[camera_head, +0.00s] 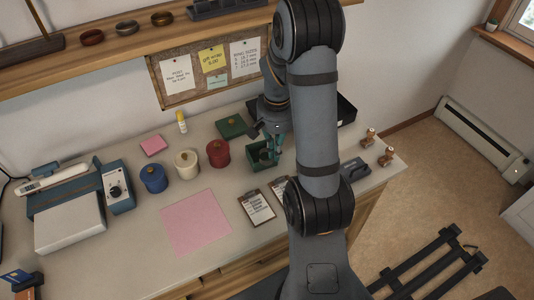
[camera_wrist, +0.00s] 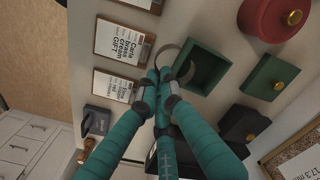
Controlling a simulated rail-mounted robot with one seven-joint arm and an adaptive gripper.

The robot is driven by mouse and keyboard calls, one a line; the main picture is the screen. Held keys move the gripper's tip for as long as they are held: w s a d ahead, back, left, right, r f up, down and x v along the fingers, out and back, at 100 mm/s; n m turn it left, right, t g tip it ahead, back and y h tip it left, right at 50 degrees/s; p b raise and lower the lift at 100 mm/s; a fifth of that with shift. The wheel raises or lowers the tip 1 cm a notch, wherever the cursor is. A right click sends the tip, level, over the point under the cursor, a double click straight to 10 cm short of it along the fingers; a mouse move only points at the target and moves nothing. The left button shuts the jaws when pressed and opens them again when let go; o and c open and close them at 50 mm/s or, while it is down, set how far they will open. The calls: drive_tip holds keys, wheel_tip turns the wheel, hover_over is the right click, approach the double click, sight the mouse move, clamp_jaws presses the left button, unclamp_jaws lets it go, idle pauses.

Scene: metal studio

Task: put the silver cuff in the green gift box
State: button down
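The green gift box (camera_head: 256,166) stands open on the workbench, and its dark inside faces up. In the wrist view the box (camera_wrist: 222,62) lies just to the right of my fingertips. My gripper (camera_wrist: 160,76) has its teal fingers closed together on the silver cuff (camera_wrist: 163,49), a curved open band. The cuff appears at the side of the box and partly overlaps its edge in this view; its height above the box I cannot tell. In the head view my gripper (camera_head: 272,136) is over the box, and my arm hides part of the area.
The green lid (camera_head: 232,126) lies behind the box. Clipboards (camera_head: 257,207) lie in front. A dark tray (camera_head: 346,110) and stamps (camera_head: 386,156) are at the right. The pink sheet (camera_head: 196,222) lies front left.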

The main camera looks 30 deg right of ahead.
drive_tip(key=w+f, duration=0.1)
drive_tip(key=w, duration=0.1)
drive_tip(key=w+d+f+p, duration=0.1)
drive_tip(key=w, duration=0.1)
drive_tip(key=w+f, duration=0.1)
drive_tip(key=w, duration=0.1)
drive_tip(key=shift+w+d+f, duration=0.2)
drive_tip(key=shift+d+f, duration=0.05)
drive_tip(key=shift+f, duration=0.15)
drive_tip(key=shift+f+p, duration=0.5)
drive_tip(key=shift+f, duration=1.55)
drive_tip(key=shift+f, duration=0.25)
drive_tip(key=c, duration=2.3)
unclamp_jaws()
drive_tip(key=shift+r, duration=0.1)
drive_tip(key=shift+o, duration=0.2)
drive_tip(key=shift+r, duration=0.15)
wheel_tip(320, 180, up, 12)
drive_tip(key=shift+b, duration=0.4)
